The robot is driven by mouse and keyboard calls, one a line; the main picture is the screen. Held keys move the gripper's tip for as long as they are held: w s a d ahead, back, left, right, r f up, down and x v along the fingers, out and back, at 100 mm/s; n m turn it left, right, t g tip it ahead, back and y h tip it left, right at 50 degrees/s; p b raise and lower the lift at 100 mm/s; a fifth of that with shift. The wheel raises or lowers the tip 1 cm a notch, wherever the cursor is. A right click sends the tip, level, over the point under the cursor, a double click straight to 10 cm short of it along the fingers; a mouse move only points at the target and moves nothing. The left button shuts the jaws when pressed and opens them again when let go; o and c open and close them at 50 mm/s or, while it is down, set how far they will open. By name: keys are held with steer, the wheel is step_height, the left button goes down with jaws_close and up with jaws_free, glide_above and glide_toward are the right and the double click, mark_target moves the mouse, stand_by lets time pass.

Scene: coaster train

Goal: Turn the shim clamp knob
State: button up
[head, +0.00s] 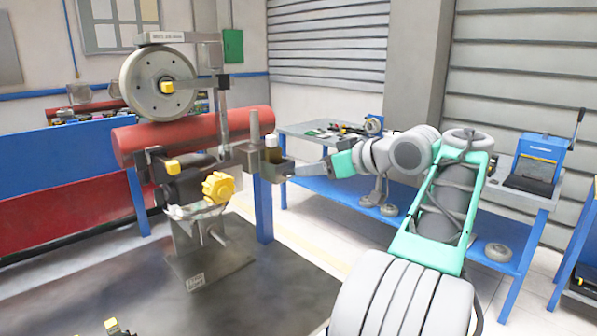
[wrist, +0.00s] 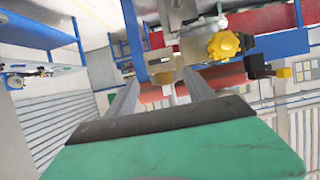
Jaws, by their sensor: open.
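A yellow lobed knob (head: 218,187), which looks like the shim clamp knob, sits on the front of a metal fixture (head: 187,230) under the red tube. It also shows in the wrist view (wrist: 223,45), beyond my fingers and right of the gap between them. My gripper (head: 297,169) is to the right of the knob in the head view, apart from it, beside the fixture's right-hand block. In the wrist view my gripper (wrist: 160,80) has its two fingers spread with nothing held between them. Whether a fingertip touches the fixture is unclear.
A large grey wheel (head: 158,84) stands above the red tube (head: 190,136). A smaller yellow piece (head: 173,167) sits left of the knob. A post (head: 254,126) rises between the knob and my gripper. A blue bench (head: 330,185) stands behind my arm.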

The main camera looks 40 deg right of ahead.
mark_target(292, 171)
steer(key=x, duration=0.7)
steer(key=shift+s, duration=0.1)
steer(key=shift+f, duration=0.1)
jaws_close()
